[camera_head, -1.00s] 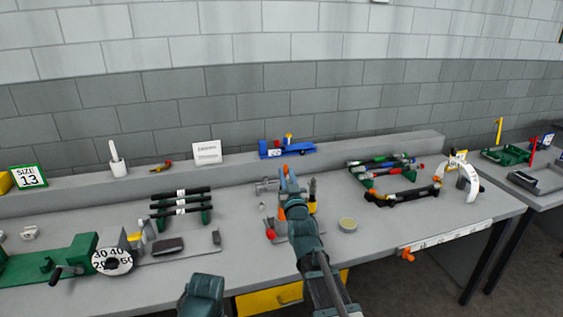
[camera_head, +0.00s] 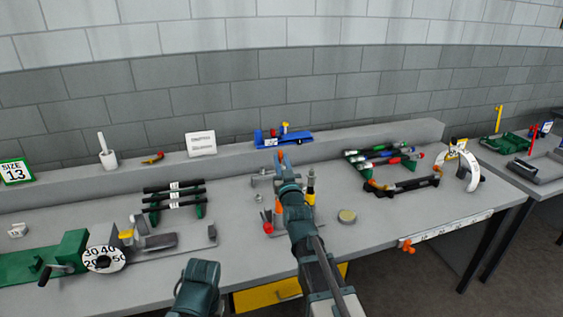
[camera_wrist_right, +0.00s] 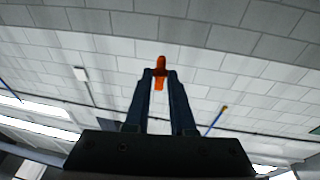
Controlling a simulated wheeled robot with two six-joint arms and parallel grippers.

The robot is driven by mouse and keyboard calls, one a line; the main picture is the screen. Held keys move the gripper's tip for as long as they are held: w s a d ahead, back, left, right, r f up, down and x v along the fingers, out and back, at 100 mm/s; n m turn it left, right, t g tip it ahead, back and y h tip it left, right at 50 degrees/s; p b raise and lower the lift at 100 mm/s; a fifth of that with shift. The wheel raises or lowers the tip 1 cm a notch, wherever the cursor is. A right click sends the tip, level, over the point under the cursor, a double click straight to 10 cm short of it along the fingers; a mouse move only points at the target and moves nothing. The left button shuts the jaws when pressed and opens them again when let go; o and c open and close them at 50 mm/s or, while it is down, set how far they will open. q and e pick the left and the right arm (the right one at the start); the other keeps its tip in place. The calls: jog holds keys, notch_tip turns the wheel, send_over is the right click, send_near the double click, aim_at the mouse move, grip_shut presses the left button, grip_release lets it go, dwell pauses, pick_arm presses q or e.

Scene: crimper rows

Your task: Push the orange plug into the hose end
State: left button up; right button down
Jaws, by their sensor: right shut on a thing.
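My right gripper (camera_head: 281,160) is shut on the orange plug (camera_wrist_right: 161,64), which sticks out past the fingertips in the right wrist view. In the head view the gripper is over the middle of the bench, with little of the plug showing. To its right, a black hose (camera_head: 404,186) lies across a holder, with an orange-brown piece at its left end. Several black hoses (camera_head: 174,197) rest on a green rack at left. Which hose end is meant I cannot tell. My left gripper is not in view; part of my left arm shows at the bottom.
A rack of colour-marked hoses (camera_head: 382,155) stands at right, beside a white arch gauge (camera_head: 473,171). A green crank device with a dial (camera_head: 104,258) is at left. A blue tool (camera_head: 283,137) sits on the back ledge.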

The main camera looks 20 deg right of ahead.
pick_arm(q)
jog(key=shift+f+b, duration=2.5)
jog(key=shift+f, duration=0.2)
pick_arm(e)
jog(key=shift+w+f, duration=0.15)
jog(key=shift+f, duration=2.55)
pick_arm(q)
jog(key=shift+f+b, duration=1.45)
pick_arm(e)
jog(key=shift+w+f, duration=0.1)
jog(key=shift+f, duration=1.4)
jog(key=c, duration=0.7)
grip_release()
